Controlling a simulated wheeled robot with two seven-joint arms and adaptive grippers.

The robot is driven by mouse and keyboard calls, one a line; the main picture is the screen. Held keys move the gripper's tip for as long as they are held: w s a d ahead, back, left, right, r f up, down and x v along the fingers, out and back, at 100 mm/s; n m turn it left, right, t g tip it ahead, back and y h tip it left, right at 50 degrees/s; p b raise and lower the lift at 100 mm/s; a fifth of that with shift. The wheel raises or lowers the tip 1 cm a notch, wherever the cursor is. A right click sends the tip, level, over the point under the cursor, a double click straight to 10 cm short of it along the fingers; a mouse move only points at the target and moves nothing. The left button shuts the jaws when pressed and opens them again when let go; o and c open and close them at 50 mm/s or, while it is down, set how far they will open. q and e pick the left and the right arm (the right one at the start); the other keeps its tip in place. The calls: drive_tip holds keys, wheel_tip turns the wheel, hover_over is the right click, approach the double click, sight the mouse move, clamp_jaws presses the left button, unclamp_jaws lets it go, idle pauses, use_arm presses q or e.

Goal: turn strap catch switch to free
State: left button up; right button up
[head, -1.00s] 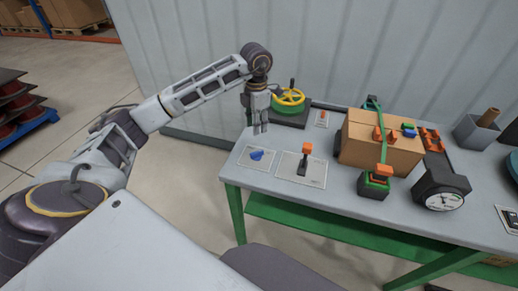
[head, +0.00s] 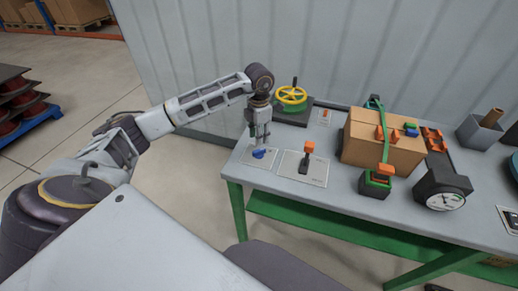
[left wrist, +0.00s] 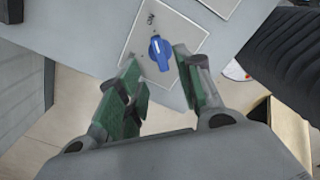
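A blue rotary switch knob (head: 259,153) sits on a pale plate (head: 268,149) at the near left corner of the table; the knob also shows in the left wrist view (left wrist: 159,53). My left gripper (head: 262,139) points down just above it. In the left wrist view the green-padded fingers (left wrist: 158,66) are apart, with the knob in line with the gap between their tips. Contact cannot be told. A green strap (head: 386,132) runs over a cardboard box (head: 360,152), down to a green-and-orange catch block (head: 376,182). My right gripper is not in view.
An orange-topped lever (head: 308,153) stands on a plate close right of the knob. A yellow handwheel (head: 291,95) is behind. A black gauge (head: 441,186) stands further right. The table's (head: 311,198) front edge is near, with a corrugated wall behind.

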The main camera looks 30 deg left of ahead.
sight(259, 150)
use_arm(q)
drive_tip(key=shift+f+p, duration=0.3)
drive_tip(key=shift+f, duration=3.55)
clamp_jaws()
